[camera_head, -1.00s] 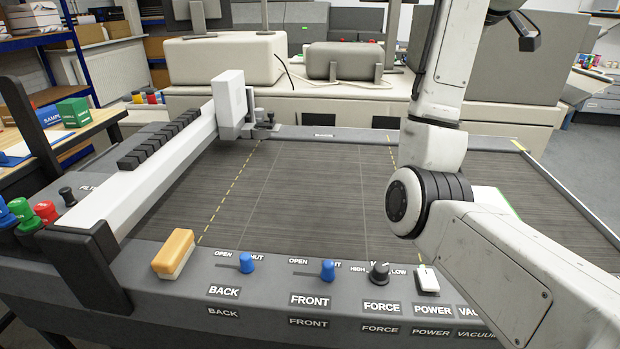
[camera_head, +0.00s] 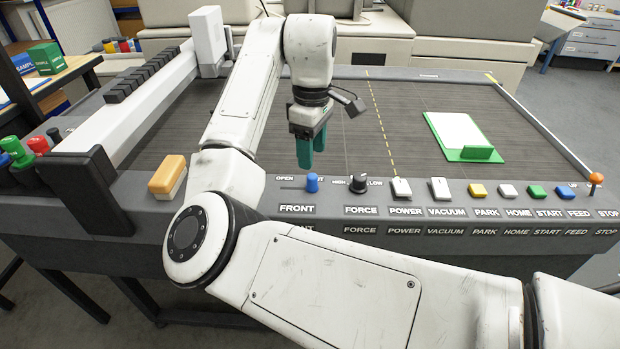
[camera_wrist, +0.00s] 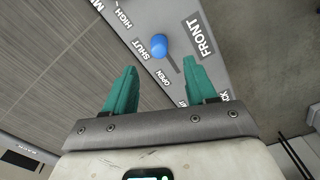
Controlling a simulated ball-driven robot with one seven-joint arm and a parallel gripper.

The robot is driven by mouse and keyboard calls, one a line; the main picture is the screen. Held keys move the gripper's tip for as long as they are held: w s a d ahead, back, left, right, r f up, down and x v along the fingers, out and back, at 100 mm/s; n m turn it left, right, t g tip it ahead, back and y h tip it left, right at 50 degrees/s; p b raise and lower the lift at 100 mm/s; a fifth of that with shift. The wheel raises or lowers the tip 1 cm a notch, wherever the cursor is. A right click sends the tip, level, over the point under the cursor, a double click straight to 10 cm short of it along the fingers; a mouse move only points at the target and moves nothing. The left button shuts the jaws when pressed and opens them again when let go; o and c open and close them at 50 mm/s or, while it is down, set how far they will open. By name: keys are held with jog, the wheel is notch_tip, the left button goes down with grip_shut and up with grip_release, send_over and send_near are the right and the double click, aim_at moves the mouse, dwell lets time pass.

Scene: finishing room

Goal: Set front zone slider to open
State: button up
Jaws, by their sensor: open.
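The front zone slider (camera_head: 312,183) is a blue knob above the FRONT label, at the right, SHUT end of its slot. OPEN is printed at the slot's left end. My gripper (camera_head: 312,160) has two teal fingers, pointing down just behind the knob in the head view. It is open and empty. In the wrist view the knob (camera_wrist: 160,46) shows beside the SHUT label, ahead of the space between the fingertips (camera_wrist: 159,66). The slot runs from the knob back towards the gripper. I see no contact with the knob.
The FORCE dial (camera_head: 358,182) stands close right of the slider, then the POWER switch (camera_head: 401,188) and several buttons. A green board with white sheet (camera_head: 460,135) lies on the bed. My arm hides the back slider.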

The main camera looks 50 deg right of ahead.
aim_at(312, 175)
notch_tip(312, 175, down, 8)
jog(key=shift+d, duration=0.1)
jog(key=shift+c, duration=0.5)
grip_shut()
dwell(0.4)
